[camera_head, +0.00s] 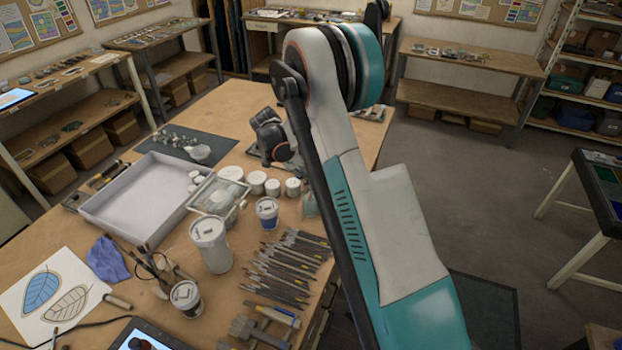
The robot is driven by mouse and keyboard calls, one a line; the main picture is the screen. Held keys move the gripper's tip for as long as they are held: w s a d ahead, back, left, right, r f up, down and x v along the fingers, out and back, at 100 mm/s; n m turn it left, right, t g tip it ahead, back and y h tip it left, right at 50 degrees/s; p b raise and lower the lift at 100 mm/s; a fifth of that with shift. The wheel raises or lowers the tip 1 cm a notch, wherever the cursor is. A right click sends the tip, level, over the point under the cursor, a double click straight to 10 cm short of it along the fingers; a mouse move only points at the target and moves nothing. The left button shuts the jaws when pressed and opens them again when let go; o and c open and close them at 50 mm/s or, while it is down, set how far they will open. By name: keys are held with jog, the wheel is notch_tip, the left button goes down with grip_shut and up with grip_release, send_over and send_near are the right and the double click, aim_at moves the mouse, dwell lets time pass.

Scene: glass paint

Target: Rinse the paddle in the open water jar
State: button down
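Several pale jars stand on the wooden table. A tall white jar (211,245) with a labelled top is in the middle, a shorter labelled jar (186,298) is in front of it, and a small blue-banded jar (267,212) is behind it to the right. I cannot tell which one is the open water jar. I cannot pick out the paddle; thin tools (150,266) lie or stand left of the tall jar. The dark end of my arm (270,136) is over the table's back part, beyond the jars. Its fingers cannot be made out, nor whether they hold anything.
A white tray (110,216) lies at the left, with small white tubs (257,181) to its right. Rows of dark tools (288,268) cover the front right. A blue cloth (108,259) and leaf drawing (55,299) lie front left. My arm hides the table's right side.

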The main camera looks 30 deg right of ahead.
jog(key=shift+w+d, duration=0.3)
jog(key=shift+d, duration=0.1)
jog(key=shift+s+a+b, duration=0.45)
jog(key=shift+a+b, duration=0.1)
jog(key=shift+a, duration=0.05)
jog(key=shift+w+d+b, duration=0.3)
jog(key=shift+w+d, duration=0.1)
jog(key=shift+d, duration=0.2)
jog(key=shift+s+a+b, duration=0.35)
jog(key=shift+s+a, duration=0.1)
jog(key=shift+a, duration=0.15)
jog(key=shift+w+d, duration=0.5)
jog(key=shift+d, duration=0.1)
jog(key=shift+s+a+b, duration=0.45)
jog(key=shift+a+b, duration=0.1)
jog(key=shift+a, duration=0.05)
jog(key=shift+w+d, duration=0.1)
jog(key=shift+d, duration=0.05)
